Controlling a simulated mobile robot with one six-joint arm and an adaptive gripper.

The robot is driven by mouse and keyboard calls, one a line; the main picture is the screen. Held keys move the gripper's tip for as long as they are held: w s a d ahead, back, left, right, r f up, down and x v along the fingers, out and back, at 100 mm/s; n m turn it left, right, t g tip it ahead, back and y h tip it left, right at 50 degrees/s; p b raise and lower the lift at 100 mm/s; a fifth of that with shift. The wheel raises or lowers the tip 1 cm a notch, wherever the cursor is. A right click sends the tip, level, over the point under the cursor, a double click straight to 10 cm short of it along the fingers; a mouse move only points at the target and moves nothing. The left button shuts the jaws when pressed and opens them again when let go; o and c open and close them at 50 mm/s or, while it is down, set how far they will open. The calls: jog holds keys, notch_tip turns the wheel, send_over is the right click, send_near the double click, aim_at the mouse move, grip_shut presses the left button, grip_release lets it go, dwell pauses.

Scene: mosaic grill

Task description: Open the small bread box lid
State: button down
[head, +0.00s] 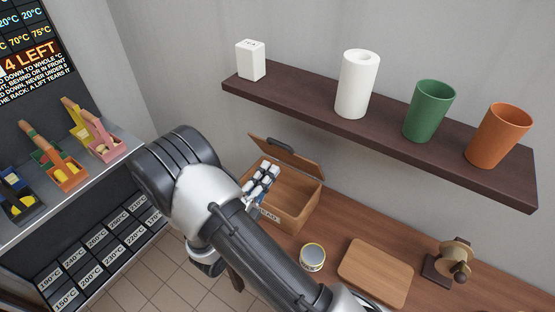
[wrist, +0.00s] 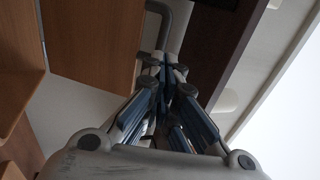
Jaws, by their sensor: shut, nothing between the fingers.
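The small wooden bread box (head: 287,219) stands on the counter by the wall, its front label partly covered by my arm. Its lid (head: 300,162) is raised and tilted back toward the wall, so the inside shows. A dark handle sits on the lid. My gripper (head: 268,172) is shut and empty, over the left part of the box opening. In the wrist view, the shut fingertips (wrist: 172,62) are close to a brown panel, likely the lid (wrist: 92,40), and its grey handle (wrist: 160,12). I cannot tell whether they touch.
A dark shelf (head: 385,133) above holds a white box, a white cylinder (head: 357,85), a green cup (head: 429,110) and an orange cup (head: 498,135). A round tin (head: 313,257), a wooden board (head: 376,272) and a grinder (head: 452,260) stand right of the bread box.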

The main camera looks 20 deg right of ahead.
aim_at(284, 148)
jog(key=b+x, duration=0.1)
jog(key=x, duration=0.4)
jog(key=shift+d+r, duration=0.1)
jog(key=w+d+r+y+p, duration=0.1)
jog(key=p, duration=0.2)
jog(key=w+d+r+g+y+p, duration=0.1)
jog(key=d+p, duration=0.1)
jog(key=p, duration=0.2)
jog(key=w+d+r+g+p, duration=0.1)
jog(key=d+p, duration=0.1)
jog(key=p, duration=0.1)
jog(key=shift+w+r+y+p, duration=0.15)
jog(key=shift+r+y+p, duration=0.1)
jog(key=shift+y+p, duration=0.15)
jog(key=shift+w+d+y+p, duration=0.3)
jog(key=shift+w+d+p, duration=0.1)
jog(key=shift+p, duration=0.2)
jog(key=shift+f, duration=0.1)
